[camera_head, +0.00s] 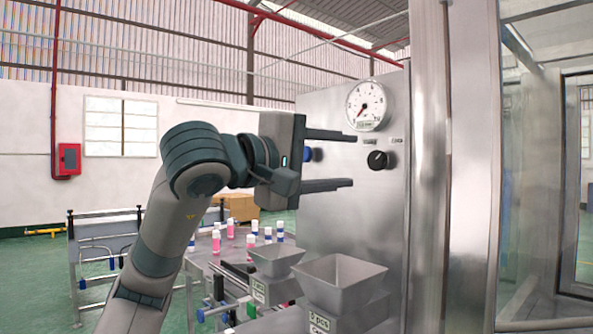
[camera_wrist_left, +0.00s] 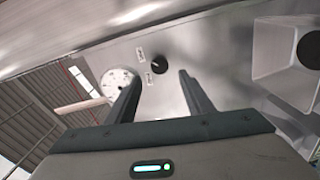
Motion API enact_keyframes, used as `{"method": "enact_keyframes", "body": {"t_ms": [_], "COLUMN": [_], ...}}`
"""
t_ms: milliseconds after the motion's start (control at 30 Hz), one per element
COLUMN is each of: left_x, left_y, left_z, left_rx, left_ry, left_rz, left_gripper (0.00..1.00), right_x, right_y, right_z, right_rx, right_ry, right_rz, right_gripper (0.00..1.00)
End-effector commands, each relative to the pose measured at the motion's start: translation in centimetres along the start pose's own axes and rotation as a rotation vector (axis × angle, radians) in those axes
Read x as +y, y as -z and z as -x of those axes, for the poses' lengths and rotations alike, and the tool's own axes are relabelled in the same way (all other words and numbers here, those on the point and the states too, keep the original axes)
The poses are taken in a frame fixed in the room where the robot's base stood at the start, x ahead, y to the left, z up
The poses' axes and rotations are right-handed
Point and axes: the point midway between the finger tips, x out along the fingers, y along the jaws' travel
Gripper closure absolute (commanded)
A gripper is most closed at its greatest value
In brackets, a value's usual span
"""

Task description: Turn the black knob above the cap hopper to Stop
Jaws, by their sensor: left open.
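The black knob (camera_head: 377,160) sits on the steel panel (camera_head: 335,215), below the round gauge (camera_head: 369,105) and above the hoppers. Small labels sit above it, too small to read. My left gripper (camera_head: 353,159) is open and empty, with one finger above the other, to the left of the knob and apart from it. In the left wrist view the knob (camera_wrist_left: 159,66) shows beyond the fingertips, between the two open fingers (camera_wrist_left: 158,76). The cap hopper (camera_head: 340,280) is the nearer of two steel funnels below. My right gripper is not in view.
A blue knob (camera_head: 308,154) shows partly behind my left gripper. A second hopper (camera_head: 276,258) stands beside the nearer one. A steel post (camera_head: 430,170) and glass enclosure stand at the right. Several pink and white bottles (camera_head: 250,240) stand on the table behind.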

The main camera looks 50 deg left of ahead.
Motion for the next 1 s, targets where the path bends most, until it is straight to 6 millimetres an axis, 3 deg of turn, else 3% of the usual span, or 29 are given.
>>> {"method": "enact_keyframes", "body": {"t_ms": [200,433,600,1000], "left_x": [-0.1,-0.1,-0.1,-0.1], "left_y": [0.0,0.0,0.0,0.0], "left_z": [4.6,7.9,9.0,9.1], "left_rx": [0.001,0.001,0.0,0.0], "left_ry": [-0.004,-0.002,0.0,0.002], "left_rz": [-0.001,0.0,0.0,0.0], "left_gripper": [0.52,0.52,0.52,0.52], "right_x": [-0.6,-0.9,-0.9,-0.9], "right_y": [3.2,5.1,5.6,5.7], "right_z": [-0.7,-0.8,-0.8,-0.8], "right_rx": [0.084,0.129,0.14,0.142], "right_ry": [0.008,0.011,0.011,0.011], "right_rz": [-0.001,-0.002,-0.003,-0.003], "right_gripper": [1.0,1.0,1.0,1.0]}}
